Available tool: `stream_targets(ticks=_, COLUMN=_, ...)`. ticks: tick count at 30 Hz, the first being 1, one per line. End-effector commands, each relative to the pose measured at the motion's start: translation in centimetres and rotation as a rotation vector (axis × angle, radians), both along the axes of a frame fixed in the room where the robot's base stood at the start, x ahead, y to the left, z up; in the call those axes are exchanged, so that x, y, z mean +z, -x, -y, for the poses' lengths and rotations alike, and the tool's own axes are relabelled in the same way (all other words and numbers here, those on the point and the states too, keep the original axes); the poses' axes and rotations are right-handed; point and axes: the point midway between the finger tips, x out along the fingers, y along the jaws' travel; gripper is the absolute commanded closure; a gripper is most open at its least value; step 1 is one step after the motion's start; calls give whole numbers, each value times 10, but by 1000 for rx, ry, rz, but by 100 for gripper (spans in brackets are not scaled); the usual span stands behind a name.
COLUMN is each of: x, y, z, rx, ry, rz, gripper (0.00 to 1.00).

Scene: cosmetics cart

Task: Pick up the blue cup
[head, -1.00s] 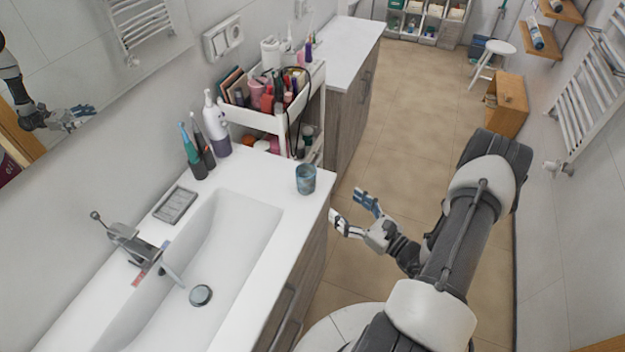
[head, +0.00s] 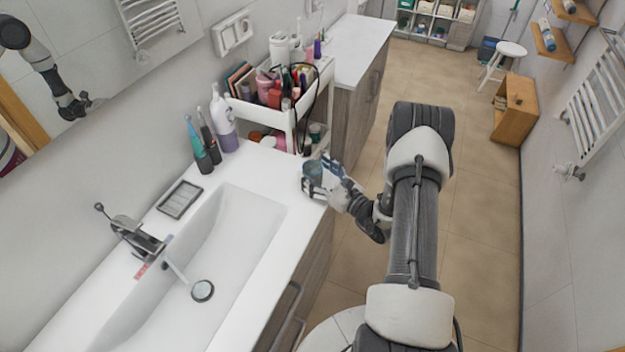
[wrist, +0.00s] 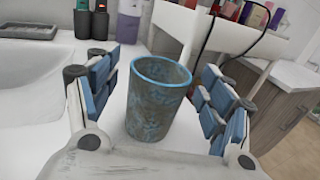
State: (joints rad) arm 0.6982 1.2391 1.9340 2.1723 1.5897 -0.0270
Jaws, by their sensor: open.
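The blue cup (head: 312,172) stands upright on the right end of the white sink counter, near its edge. In the wrist view the cup (wrist: 158,100) is a worn blue-grey tumbler with a lighter blue rim. My gripper (head: 320,178) is at the cup, coming from the right. In the wrist view my gripper (wrist: 155,105) is open, with one blue-padded finger on each side of the cup and a gap visible on both sides. In the head view the fingers partly hide the cup.
A white cart (head: 262,112) full of cosmetics stands just behind the cup. Toothbrushes (head: 199,146) and a white-and-purple bottle (head: 223,122) stand at the back of the counter. The sink basin (head: 215,250) lies to the left.

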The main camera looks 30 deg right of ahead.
Motion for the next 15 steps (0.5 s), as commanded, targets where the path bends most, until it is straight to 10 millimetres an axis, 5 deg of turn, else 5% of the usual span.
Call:
stream_targets(ticks=11, x=-1, y=-15, z=-4, rx=-1, ry=-1, rz=-1, gripper=26)
stream_targets(ticks=15, x=-1, y=-15, z=-4, rx=-1, ry=-1, rz=-1, gripper=34)
